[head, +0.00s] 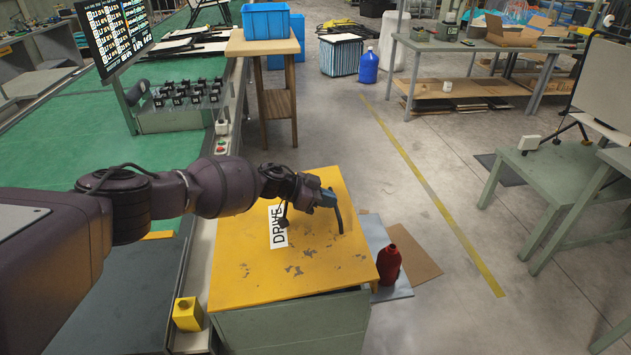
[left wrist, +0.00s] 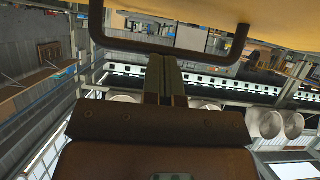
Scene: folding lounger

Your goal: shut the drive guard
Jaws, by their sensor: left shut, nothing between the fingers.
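The drive guard (head: 330,262) is a worn yellow panel with a white "DRIVE" label (head: 278,227), above a grey-green cabinet (head: 295,325). It looks nearly flat from the head view; I cannot tell whether it is fully down. A dark handle (head: 338,217) stands on it toward its right side. In the left wrist view the handle (left wrist: 165,46) is a dark bar below the yellow surface (left wrist: 205,9). My left gripper (head: 328,199) is shut and empty at the handle; its fingers (left wrist: 165,80) overlap the bar in the picture. Contact is unclear. My right gripper is out of view.
A red bottle (head: 389,264) stands on the floor right of the cabinet. A small yellow block (head: 187,314) is at its left. A wooden stand with a blue bin (head: 266,20) is behind. A green-topped conveyor (head: 60,120) runs along the left.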

